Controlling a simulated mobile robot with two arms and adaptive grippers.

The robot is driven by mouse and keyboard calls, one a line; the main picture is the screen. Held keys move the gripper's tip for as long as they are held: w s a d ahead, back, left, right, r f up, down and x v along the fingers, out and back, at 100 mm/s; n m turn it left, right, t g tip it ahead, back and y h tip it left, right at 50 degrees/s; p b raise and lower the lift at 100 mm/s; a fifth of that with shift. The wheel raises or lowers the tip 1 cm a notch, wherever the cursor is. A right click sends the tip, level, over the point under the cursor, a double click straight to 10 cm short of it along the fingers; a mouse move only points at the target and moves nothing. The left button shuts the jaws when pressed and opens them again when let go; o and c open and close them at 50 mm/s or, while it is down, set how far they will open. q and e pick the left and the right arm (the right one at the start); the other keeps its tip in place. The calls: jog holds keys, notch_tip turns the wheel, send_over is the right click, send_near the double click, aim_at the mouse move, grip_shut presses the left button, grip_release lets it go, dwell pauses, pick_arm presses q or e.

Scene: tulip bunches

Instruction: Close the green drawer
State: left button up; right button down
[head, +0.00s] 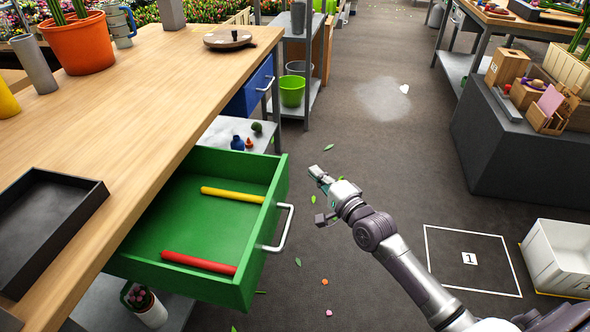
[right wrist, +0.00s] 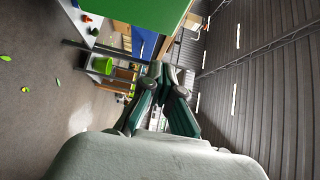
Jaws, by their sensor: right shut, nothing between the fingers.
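The green drawer (head: 190,228) is pulled well out from under the wooden worktop. A yellow stick (head: 232,195) and a red stick (head: 198,263) lie inside it. Its pale bar handle (head: 284,228) is on the front panel, facing right. My right gripper (head: 318,174) is shut and empty, to the right of the drawer front and apart from it. In the right wrist view its fingers (right wrist: 170,72) meet at the tips, and the green drawer (right wrist: 130,22) fills part of the top. My left gripper is not in view.
A blue drawer (head: 250,88) is closed farther along the wooden worktop (head: 160,65). A dark tray (head: 45,215) lies on the worktop near the green drawer. A grey block with boxes (head: 500,140) and a white crate (head: 560,258) stand at the right. The floor between is mostly clear.

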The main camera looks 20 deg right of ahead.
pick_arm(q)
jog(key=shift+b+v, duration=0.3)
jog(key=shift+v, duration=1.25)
pick_arm(e)
jog(key=w+a, duration=0.3)
jog(key=w, duration=0.1)
jog(key=shift+w+a, duration=0.4)
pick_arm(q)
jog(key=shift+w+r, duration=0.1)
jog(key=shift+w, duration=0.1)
